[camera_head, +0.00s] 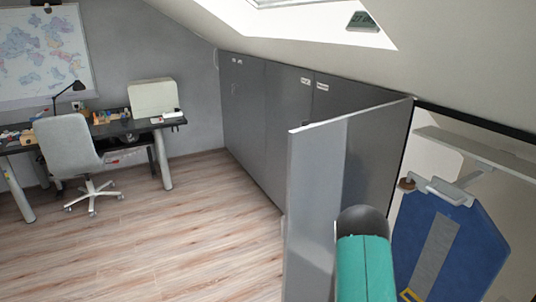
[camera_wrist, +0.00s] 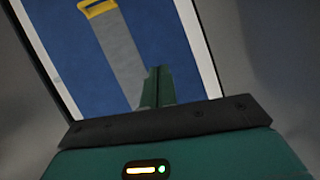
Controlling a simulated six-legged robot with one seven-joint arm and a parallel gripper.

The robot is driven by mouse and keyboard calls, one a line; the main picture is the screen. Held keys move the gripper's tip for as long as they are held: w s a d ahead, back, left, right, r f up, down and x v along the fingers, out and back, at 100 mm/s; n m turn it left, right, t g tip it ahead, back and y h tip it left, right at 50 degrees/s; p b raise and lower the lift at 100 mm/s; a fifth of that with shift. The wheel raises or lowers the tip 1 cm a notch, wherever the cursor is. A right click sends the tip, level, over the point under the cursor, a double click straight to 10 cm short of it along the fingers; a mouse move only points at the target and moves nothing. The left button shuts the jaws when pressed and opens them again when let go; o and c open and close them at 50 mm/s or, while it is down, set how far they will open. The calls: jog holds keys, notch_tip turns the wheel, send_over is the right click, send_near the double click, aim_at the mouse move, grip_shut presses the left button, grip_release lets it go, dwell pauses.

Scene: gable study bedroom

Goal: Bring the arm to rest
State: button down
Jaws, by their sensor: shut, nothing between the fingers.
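My gripper (camera_wrist: 157,88) shows in the wrist view as two green fingers close together, shut and empty. Behind them is a blue panel (camera_wrist: 65,50) with a grey band and a yellow loop at the top. A green and dark grey part of my arm rises at the lower right of the head view, in front of the open cabinet door. The fingers cannot be made out there. I cannot tell how far the fingers are from the blue panel, and no contact is visible.
An open grey cabinet door (camera_head: 312,205) stands left of my arm. The blue panel (camera_head: 450,245) is in the opening at right. Closed grey cabinets (camera_head: 265,125) line the wall. A desk (camera_head: 135,126) and chair (camera_head: 72,145) stand far left. The wooden floor (camera_head: 165,235) between is clear.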

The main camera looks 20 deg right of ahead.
jog(key=w+a+r+n+t+y, duration=0.1)
jog(key=w+a+r+n+y, duration=0.2)
jog(key=a+r, duration=0.45)
jog(key=w+a+r+t+y, duration=0.2)
jog(key=w+a+r, duration=0.35)
jog(key=r, duration=0.25)
jog(key=s+a+r+n+y, duration=0.3)
jog(key=a+r+n+y, duration=0.1)
jog(key=a+r, duration=0.8)
jog(key=s+a+r+n+y, duration=0.2)
jog(key=s+a+r, duration=0.3)
jog(key=a, duration=0.4)
jog(key=s+a+r+n+g, duration=0.1)
jog(key=s+a, duration=0.4)
jog(key=s, duration=0.6)
jog(key=s+a+r+n+g+y, duration=0.1)
jog(key=s+a+r+n, duration=0.3)
jog(key=s, duration=0.7)
jog(key=shift+a+n+g, duration=0.6)
jog(key=shift+a, duration=0.1)
